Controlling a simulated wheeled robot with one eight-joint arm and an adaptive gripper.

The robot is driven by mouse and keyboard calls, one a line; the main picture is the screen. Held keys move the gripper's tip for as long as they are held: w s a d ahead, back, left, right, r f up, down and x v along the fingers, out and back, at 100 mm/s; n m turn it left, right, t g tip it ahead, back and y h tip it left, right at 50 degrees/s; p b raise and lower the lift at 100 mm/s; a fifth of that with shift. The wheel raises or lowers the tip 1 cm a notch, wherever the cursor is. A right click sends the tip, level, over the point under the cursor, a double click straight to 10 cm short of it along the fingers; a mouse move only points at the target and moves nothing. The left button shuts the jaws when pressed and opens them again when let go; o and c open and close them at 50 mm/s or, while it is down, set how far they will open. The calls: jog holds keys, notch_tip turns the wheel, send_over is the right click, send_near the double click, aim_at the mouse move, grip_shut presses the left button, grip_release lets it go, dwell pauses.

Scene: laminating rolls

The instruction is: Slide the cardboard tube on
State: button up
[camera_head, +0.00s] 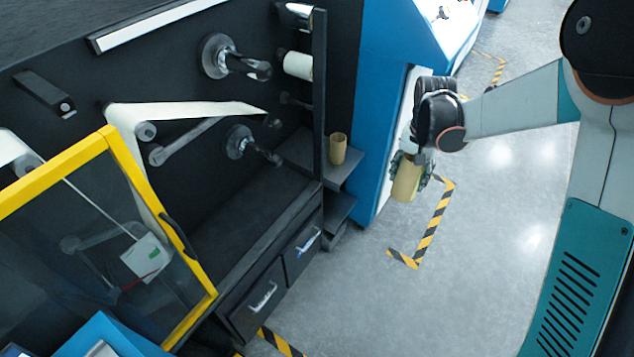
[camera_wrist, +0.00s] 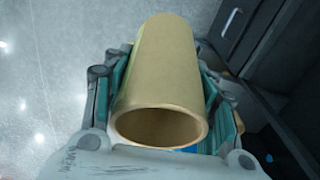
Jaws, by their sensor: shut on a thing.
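My gripper (camera_head: 408,168) is shut on a tan cardboard tube (camera_head: 405,182) and holds it in the air over the floor, right of the machine. In the wrist view the tube (camera_wrist: 160,75) lies between the teal-padded fingers, its open hollow end facing the camera. The machine's dark panel carries an upper spindle (camera_head: 240,64) and a lower spindle (camera_head: 252,148), both apparently bare. The held tube is well apart from both. A second tan tube (camera_head: 338,148) stands upright on a dark shelf at the machine's right end.
A yellow-framed clear door (camera_head: 110,230) stands open at the left. A dark upright post (camera_head: 319,95) rises between the spindles and the shelf. White film (camera_head: 185,110) runs across rollers. A blue cabinet (camera_head: 375,120) stands behind my gripper. Drawers (camera_head: 262,297) sit below. The floor at right is open.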

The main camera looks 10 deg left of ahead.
jog(key=w+a+f+m+t+y+b, duration=0.1)
jog(key=a+f+m+t+y+b, duration=0.15)
jog(key=a+f+m+y, duration=0.5)
jog(key=w+a+f+m+t+y+b, duration=0.1)
jog(key=w+a+f+m+y+b, duration=0.3)
jog(key=a, duration=0.6)
jog(key=s+a+f+m+t+y+b, duration=0.1)
jog(key=a+f+m+t+y+b, duration=0.15)
jog(key=a+m, duration=0.5)
jog(key=shift+g, duration=0.4)
jog(key=shift+w+a, duration=1.4)
jog(key=shift+a, duration=2.1)
jog(key=shift+w+a, duration=1.45)
jog(key=shift+a, duration=2.05)
jog(key=shift+w+a, duration=1.4)
jog(key=shift+a, duration=2.1)
jog(key=o, duration=1.1)
jog(key=v, duration=1.2)
